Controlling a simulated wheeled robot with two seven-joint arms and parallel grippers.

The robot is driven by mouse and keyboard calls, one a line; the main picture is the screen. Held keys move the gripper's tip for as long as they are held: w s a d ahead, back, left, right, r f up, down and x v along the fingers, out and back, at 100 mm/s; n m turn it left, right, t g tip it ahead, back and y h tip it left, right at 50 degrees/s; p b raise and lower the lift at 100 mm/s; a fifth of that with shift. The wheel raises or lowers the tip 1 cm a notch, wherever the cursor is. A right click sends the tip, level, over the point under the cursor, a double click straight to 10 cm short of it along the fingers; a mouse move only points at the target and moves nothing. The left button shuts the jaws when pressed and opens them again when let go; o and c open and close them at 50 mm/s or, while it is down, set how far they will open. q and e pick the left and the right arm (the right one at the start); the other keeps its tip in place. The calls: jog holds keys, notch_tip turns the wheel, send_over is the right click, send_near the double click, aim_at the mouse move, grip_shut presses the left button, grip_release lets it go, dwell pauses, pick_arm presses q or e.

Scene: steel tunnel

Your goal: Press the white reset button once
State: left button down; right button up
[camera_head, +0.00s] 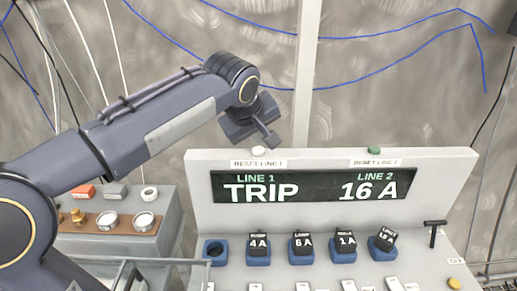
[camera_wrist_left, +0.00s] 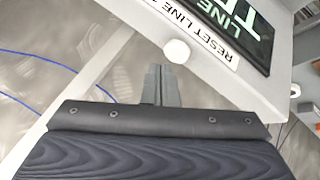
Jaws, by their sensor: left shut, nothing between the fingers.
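The white reset button (camera_head: 259,151) sits on the top edge of the console panel, above the label RESET LINE 1 (camera_head: 258,163). In the left wrist view the white button (camera_wrist_left: 177,51) is just beyond my fingertips. My left gripper (camera_head: 271,141) is shut and empty, pointing down close to the button at its upper right; I cannot tell whether it touches. The shut fingers also show in the left wrist view (camera_wrist_left: 160,72). A green button (camera_head: 374,150) sits above RESET LINE 2. The display (camera_head: 312,186) reads LINE 1 TRIP and LINE 2 16 A. My right gripper is out of view.
Below the display stand several black plugs in blue sockets, marked 4A (camera_head: 258,243), 6A (camera_head: 302,243) and 1A (camera_head: 345,242) among them, and an empty blue socket (camera_head: 215,251). A black T-handle (camera_head: 434,232) stands at the right.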

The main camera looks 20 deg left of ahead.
aim_at(258, 151)
pick_arm(q)
jog(key=shift+f, duration=0.1)
jog(key=shift+f+b, duration=0.35)
jog(key=shift+f+b, duration=0.4)
jog(key=shift+f, duration=0.05)
dwell(0.8)
jog(key=shift+r, duration=0.15)
jog(key=shift+r+p, duration=0.75)
notch_tip(258, 151, up, 5)
jog(key=p, duration=0.4)
dwell(0.8)
